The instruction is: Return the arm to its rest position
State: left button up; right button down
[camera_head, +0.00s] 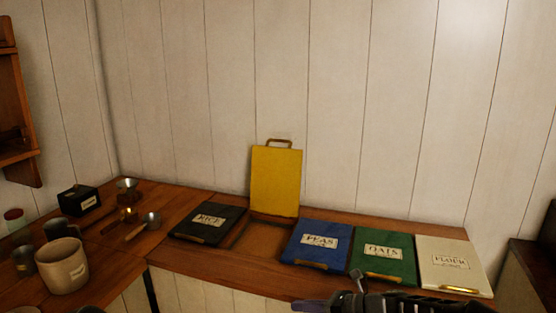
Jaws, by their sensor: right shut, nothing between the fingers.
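My right gripper (312,306) shows at the bottom edge, with my dark right arm coming in from the right. It is shut and empty, in front of the counter's front edge, below the blue PEAS lid (316,244). Part of it is cut off by the picture edge. My left gripper is not in view. A yellow lid (275,180) with a handle on top stands raised against the wall, behind an open compartment (258,240) in the counter.
The black RICE lid (209,222), green OATS lid (383,258) and white FLOUR lid (452,264) lie shut. A beige crock (65,266), dark mugs, a scoop (145,224) and a black box (79,199) stand at left. A wooden shelf (16,110) hangs at upper left.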

jog(key=s+a+f+n+g+h, duration=0.2)
jog(key=s+f+n+g+h, duration=0.3)
jog(key=s+f+n, duration=1)
jog(key=s+d+f+n+h, duration=0.1)
jog(key=s+f+n, duration=0.3)
jog(key=s, duration=0.8)
jog(key=s+d+f+n+h, duration=0.2)
jog(key=s+f+n, duration=0.3)
jog(key=s, duration=0.8)
notch_tip(320, 180, down, 3)
jog(key=shift+r+n+h, duration=0.1)
jog(key=shift+n+h, duration=0.2)
jog(key=shift+h, duration=0.3)
